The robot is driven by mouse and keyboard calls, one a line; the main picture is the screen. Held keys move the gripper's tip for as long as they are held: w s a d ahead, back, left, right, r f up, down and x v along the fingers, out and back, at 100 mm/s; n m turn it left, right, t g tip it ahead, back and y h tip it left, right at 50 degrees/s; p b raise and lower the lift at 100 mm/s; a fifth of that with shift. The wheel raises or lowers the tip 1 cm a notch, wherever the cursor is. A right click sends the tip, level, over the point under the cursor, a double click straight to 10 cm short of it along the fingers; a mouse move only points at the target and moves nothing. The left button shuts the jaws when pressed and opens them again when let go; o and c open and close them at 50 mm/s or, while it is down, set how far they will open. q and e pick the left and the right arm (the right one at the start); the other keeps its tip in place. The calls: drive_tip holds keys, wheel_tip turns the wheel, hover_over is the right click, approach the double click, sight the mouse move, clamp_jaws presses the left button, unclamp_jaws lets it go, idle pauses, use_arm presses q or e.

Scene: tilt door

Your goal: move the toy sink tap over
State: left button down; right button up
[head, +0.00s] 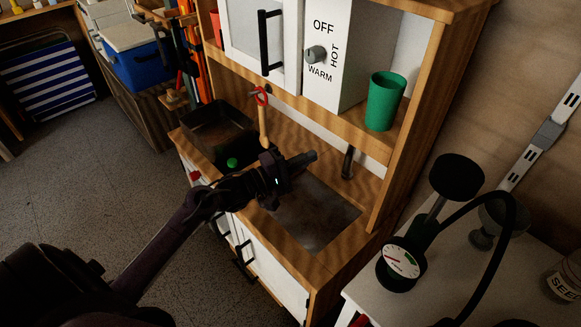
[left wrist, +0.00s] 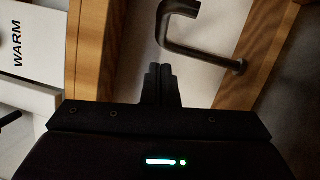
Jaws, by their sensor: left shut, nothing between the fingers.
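The toy sink tap (head: 348,162) is a dark curved spout at the back edge of the toy sink (head: 325,215). In the left wrist view the tap (left wrist: 196,50) is a bent dark pipe, its hooked end just above the fingertips and its base to the right. My left gripper (head: 312,157) is over the sink, to the left of the tap. Its fingers (left wrist: 164,70) are together with nothing between them. They look close to the spout end, but I cannot tell whether they touch it. My right gripper is not in view.
A green cup (head: 385,101) stands on the shelf above the tap. A wooden side panel (head: 412,120) rises to the right. A black pan (head: 217,135) and a red-and-wood utensil (head: 263,120) are left of the sink. A pump with a gauge (head: 402,263) stands at the lower right.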

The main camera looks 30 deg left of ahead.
use_arm(q)
drive_tip(key=w+d+r, duration=0.1)
drive_tip(key=w+d, duration=0.2)
drive_tip(key=d, duration=0.2)
drive_tip(key=shift+d, duration=0.3)
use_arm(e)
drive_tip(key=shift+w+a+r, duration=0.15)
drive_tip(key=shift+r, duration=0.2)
use_arm(q)
drive_tip(key=shift+r, duration=0.1)
